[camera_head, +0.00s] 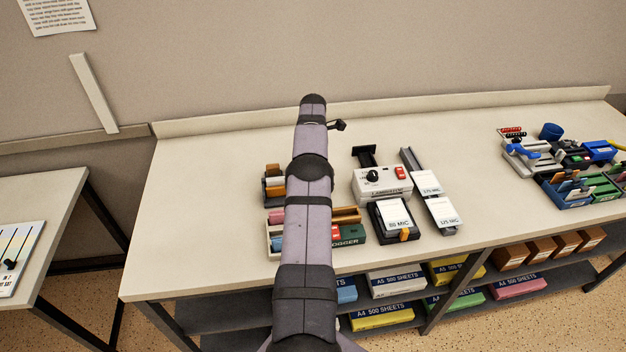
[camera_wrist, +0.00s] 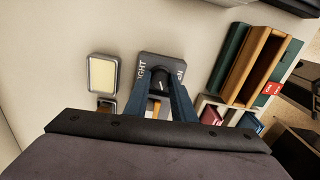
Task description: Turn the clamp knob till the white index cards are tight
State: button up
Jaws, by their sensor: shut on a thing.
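In the wrist view, a black knob (camera_wrist: 159,77) with a pale pointer line stands on a dark grey plate (camera_wrist: 160,58). The plate has white lettering on both sides; "GHT" shows at the left, the rest is partly covered. My gripper (camera_wrist: 160,88) has its two blue-grey fingers down on either side of the knob, shut on it. I cannot make out the white index cards between clamp jaws; the fingers and palm cover the area below the knob. In the head view my own arm hides the gripper and the knob.
A grey-framed cream pad (camera_wrist: 103,74) lies left of the plate. Right of it stand green and brown binders (camera_wrist: 250,62). A white device with a dial (camera_head: 382,184) and card-topped black stand (camera_head: 377,229) sit right of my arm. The bench's left part (camera_head: 200,220) is clear.

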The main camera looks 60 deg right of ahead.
jog(key=m, duration=0.3)
jog(key=shift+m+b, duration=0.3)
jog(key=m, duration=0.4)
jog(key=shift+r+m, duration=0.1)
jog(key=shift+m, duration=0.2)
jog(key=shift+d, duration=0.1)
jog(key=o, duration=1.1)
jog(key=shift+c, duration=0.2)
